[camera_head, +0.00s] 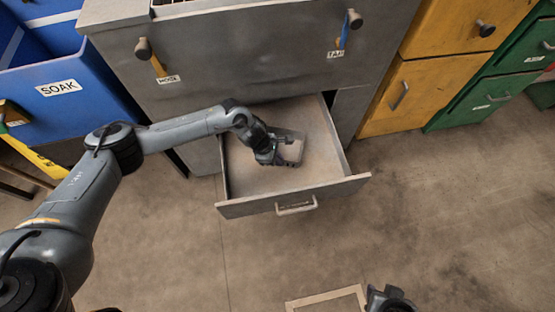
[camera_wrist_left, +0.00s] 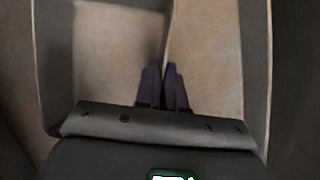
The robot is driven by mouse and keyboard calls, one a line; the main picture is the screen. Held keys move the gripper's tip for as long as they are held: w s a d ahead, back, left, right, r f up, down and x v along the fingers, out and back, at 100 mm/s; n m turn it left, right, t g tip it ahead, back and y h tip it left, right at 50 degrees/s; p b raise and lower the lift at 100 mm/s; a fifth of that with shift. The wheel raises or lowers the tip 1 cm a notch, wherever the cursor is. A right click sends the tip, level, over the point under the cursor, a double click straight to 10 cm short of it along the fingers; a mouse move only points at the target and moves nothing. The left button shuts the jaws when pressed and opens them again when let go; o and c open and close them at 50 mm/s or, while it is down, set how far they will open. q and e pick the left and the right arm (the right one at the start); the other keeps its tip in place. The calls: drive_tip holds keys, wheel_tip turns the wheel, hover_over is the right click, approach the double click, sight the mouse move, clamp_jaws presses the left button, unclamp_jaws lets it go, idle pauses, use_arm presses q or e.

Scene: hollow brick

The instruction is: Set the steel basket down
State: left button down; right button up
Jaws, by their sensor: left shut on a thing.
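The steel basket (camera_head: 290,147) is a small grey open container inside the pulled-out grey drawer (camera_head: 262,202). My left gripper (camera_head: 284,161) reaches into the drawer from the left and is shut on the basket. In the left wrist view, the two dark fingertips (camera_wrist_left: 163,72) close together on a thin upright edge of it. Whether the basket's underside touches the drawer floor cannot be told. My right gripper (camera_head: 390,298) shows only in part at the bottom edge; its fingers cannot be made out.
The grey cabinet (camera_head: 240,60) stands behind the drawer. A blue bin labelled SOAK (camera_head: 60,95) is at left. Yellow (camera_head: 408,95) and green (camera_head: 490,97) cabinets are at right. A tan frame outline (camera_head: 327,297) lies on the floor. The drawer floor around the basket is bare.

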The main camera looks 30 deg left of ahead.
use_arm(q)
drive_tip(key=shift+w, duration=0.15)
drive_tip(key=c, duration=1.7)
unclamp_jaws()
drive_tip(key=shift+f, duration=0.1)
drive_tip(key=o, duration=0.5)
drive_tip(key=shift+c, duration=0.2)
drive_tip(key=shift+r, duration=0.4)
drive_tip(key=p+v, duration=0.6)
drive_tip(key=v, duration=0.5)
drive_tip(key=shift+a+r, duration=0.25)
drive_tip(key=shift+r, duration=0.05)
